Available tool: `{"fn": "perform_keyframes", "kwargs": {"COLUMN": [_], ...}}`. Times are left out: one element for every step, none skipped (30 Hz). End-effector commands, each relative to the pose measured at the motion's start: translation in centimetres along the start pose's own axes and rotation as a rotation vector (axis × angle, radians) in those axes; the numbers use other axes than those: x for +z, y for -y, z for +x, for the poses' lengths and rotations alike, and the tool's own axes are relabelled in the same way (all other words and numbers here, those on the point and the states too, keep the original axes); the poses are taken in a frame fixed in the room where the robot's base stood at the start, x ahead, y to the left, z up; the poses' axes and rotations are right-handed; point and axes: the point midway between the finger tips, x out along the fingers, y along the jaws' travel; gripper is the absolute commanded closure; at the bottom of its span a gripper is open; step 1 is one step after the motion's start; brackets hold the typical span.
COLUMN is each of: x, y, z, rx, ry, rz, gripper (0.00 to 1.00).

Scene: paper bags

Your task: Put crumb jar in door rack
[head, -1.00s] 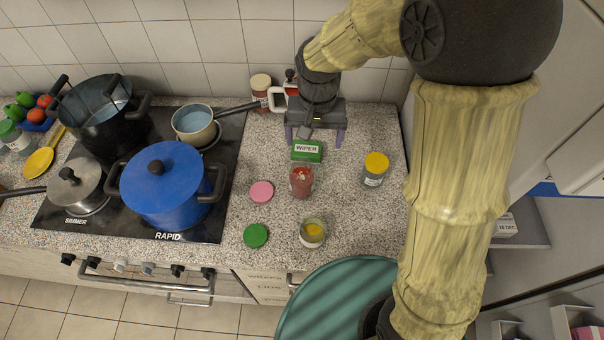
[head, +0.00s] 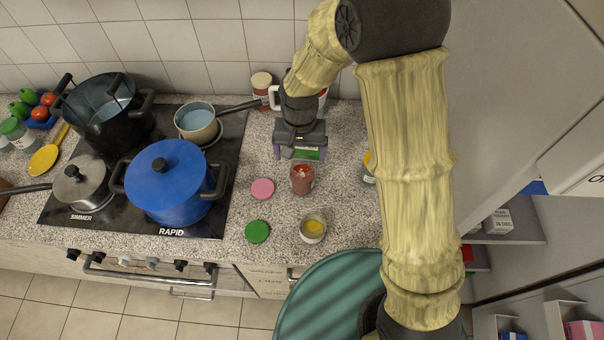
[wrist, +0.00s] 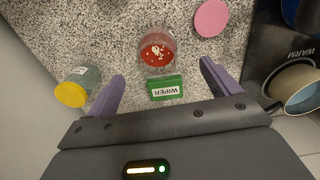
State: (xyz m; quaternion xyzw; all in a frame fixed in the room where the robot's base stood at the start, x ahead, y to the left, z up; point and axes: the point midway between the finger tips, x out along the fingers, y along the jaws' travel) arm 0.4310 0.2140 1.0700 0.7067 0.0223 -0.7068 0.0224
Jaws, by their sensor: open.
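No label reading crumb jar is legible. One open glass jar (head: 302,179) holds red contents with pale bits; it also shows from above in the wrist view (wrist: 157,49). A yellow-lidded jar (wrist: 77,88) with a white label stands to the left in the wrist view; in the head view its yellow lid (head: 368,161) is partly hidden by my arm. My gripper (wrist: 162,72) is open and empty, its purple fingers either side of the green wiper box (wrist: 164,88). The open red jar is just beyond the fingertips. I cannot tell which part is the door rack; shelves (head: 515,238) show at right.
A pink lid (head: 262,189), a green lid (head: 257,231) and an open jar with yellow contents (head: 312,227) are on the counter. The stove with the blue pot (head: 168,185) is at left. A red-brown jar (head: 261,84) stands by the wall. White bins (head: 566,318) are at lower right.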

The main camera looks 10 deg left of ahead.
Motion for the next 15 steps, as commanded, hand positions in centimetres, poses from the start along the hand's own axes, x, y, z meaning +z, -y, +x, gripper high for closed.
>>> {"fn": "perform_keyframes", "kwargs": {"x": [0.1,0.1,0.1,0.1,0.1,0.1,0.1,0.1,0.1,0.1,0.0,0.0,0.0,0.0,0.0], "y": [0.0,-0.1,-0.1,-0.1,-0.1,-0.1,0.0,0.0,-0.1,0.0,0.0,0.0,0.0,0.0,0.0], "z": [0.7,1.2,1.8,2.3,2.7,3.2,3.6,3.9,4.3,4.5,4.6,4.7,4.8,4.8,4.8], "rx": [0.002,0.003,0.002,0.003,0.002,0.002,0.002,0.002,0.002,0.001,0.000,0.000,0.000,0.000,0.000], "ry": [0.005,0.006,0.005,0.006,0.005,0.005,0.004,0.004,0.004,0.002,0.001,0.001,0.000,0.000,0.000], "rz": [0.000,0.000,0.000,0.000,0.000,0.000,0.001,0.001,0.001,0.001,0.001,0.001,0.001,0.001,0.001], "gripper": [0.12,0.12,0.12,0.12,0.12,0.12,0.12,0.12,0.12,0.12,0.12,0.12,0.12,0.12,0.12]}}
